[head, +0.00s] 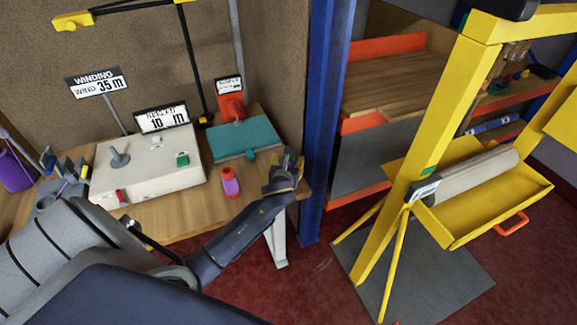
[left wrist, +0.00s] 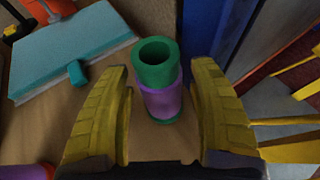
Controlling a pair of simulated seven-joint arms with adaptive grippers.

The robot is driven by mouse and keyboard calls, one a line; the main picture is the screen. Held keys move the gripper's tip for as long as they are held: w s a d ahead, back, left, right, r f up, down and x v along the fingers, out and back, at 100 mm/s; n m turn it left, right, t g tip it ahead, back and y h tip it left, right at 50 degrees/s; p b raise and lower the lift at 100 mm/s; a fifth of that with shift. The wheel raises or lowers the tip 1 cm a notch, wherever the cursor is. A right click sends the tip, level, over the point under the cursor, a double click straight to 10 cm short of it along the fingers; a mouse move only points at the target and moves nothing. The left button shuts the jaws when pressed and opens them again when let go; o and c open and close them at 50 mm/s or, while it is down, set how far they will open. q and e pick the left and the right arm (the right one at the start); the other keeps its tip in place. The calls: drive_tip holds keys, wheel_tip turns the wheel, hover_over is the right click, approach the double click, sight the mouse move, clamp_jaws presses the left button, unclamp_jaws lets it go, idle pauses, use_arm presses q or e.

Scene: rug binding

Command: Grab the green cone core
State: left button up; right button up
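The green cone core (left wrist: 157,64) stands upright on the wooden bench in the left wrist view, with a purple band around its middle and a hollow top. My left gripper (left wrist: 163,110) is open, its two yellow fingers on either side of the core. Gaps show between the core and both fingers. In the head view my left gripper (head: 287,168) is at the bench's right end and largely hides the core. My right gripper is not in view.
An orange core with a purple band (head: 230,181) stands left of the gripper. Behind are a teal plate (head: 243,138) and an orange device (head: 231,107). A cream control box (head: 148,166) sits further left. A blue post (head: 325,120) rises close on the right, before a yellow stand (head: 430,150).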

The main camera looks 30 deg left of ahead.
use_arm(q)
drive_tip(key=c, duration=1.2)
drive_tip(key=shift+r, duration=0.1)
